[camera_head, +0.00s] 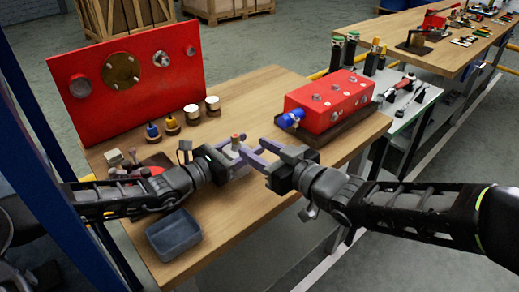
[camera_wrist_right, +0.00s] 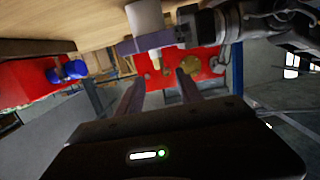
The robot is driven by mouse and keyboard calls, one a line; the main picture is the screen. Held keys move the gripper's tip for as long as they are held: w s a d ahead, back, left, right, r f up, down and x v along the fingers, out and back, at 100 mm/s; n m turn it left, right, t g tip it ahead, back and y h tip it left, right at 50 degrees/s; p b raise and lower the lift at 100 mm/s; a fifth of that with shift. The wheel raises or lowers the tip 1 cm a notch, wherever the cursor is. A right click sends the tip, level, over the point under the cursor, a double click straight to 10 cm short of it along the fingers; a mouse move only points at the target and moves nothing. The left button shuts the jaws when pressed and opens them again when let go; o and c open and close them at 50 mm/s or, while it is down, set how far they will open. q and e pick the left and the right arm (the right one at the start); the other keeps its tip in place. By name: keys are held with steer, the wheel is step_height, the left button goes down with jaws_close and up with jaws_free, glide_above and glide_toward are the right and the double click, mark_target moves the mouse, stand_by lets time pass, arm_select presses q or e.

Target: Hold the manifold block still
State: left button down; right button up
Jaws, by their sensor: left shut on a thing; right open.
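The manifold block (camera_head: 235,153) appears to be the small pale grey block with a reddish-brown fitting on top, at the middle of the wooden table. My left gripper (camera_head: 232,158) is shut on it, and its fingers hide part of its sides. My right gripper (camera_head: 258,152) is open and empty just to the right of the block, its fingers pointing toward it. In the right wrist view my open fingers (camera_wrist_right: 158,88) show below a pale piece (camera_wrist_right: 145,18) and a purple finger of my left gripper. I cannot tell whether the right fingers touch the block.
A red ported block (camera_head: 325,97) with a blue fitting (camera_head: 290,119) sits right. A red panel (camera_head: 135,85) stands at the back left. Several small cylinders (camera_head: 171,124) stand before it. A dark tray (camera_head: 174,235) lies near the front edge.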

mark_target(233, 135)
steer(key=x, duration=1.2)
steer(key=shift+w, duration=0.1)
jaws_close()
stand_by(0.4)
steer(key=shift+c, duration=1)
jaws_free()
